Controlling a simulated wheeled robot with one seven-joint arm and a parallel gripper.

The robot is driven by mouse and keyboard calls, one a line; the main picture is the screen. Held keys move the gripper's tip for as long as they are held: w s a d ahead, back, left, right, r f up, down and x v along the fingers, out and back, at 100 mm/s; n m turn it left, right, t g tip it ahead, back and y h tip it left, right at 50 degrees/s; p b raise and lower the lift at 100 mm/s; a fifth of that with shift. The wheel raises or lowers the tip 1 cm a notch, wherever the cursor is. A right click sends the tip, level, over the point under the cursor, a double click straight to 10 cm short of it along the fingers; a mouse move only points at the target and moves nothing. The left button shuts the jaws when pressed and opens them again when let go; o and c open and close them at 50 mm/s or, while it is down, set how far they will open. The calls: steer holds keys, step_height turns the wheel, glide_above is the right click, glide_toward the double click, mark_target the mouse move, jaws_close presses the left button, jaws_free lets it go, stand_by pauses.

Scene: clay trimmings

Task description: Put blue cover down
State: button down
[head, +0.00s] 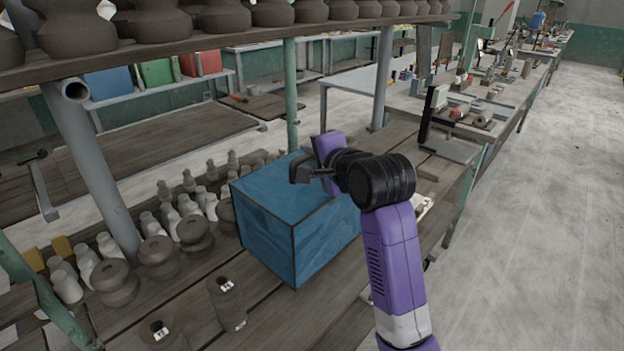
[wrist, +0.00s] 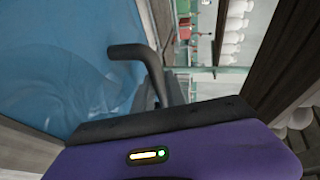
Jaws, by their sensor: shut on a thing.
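The blue cover (head: 290,225) is a box shape with dark edges, upright over the wooden workbench (head: 340,325). I cannot tell whether its lower edge touches the boards. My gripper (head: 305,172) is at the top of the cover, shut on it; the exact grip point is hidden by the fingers. In the wrist view the blue cover (wrist: 60,60) fills the left side, beside a dark bent finger (wrist: 145,60). What is under or behind the cover is hidden.
Brown clay pots (head: 192,232) and several white bottle shapes stand close left of the cover. Two tagged brown cylinders (head: 228,302) stand in front. A shelf with dark pots (head: 75,28) hangs above, with metal posts (head: 95,165). A black stand (head: 445,148) is to the right.

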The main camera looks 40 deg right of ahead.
mark_target(317, 181)
steer(key=shift+f, duration=3.05)
steer(key=c, duration=1.4)
jaws_free()
steer(key=shift+o, duration=0.2)
steer(key=shift+s+a+r, duration=0.15)
steer(key=shift+s+r, duration=0.05)
steer(key=shift+s, duration=0.05)
steer(key=v, duration=1.1)
steer(key=shift+s, duration=0.2)
steer(key=shift+r, duration=0.1)
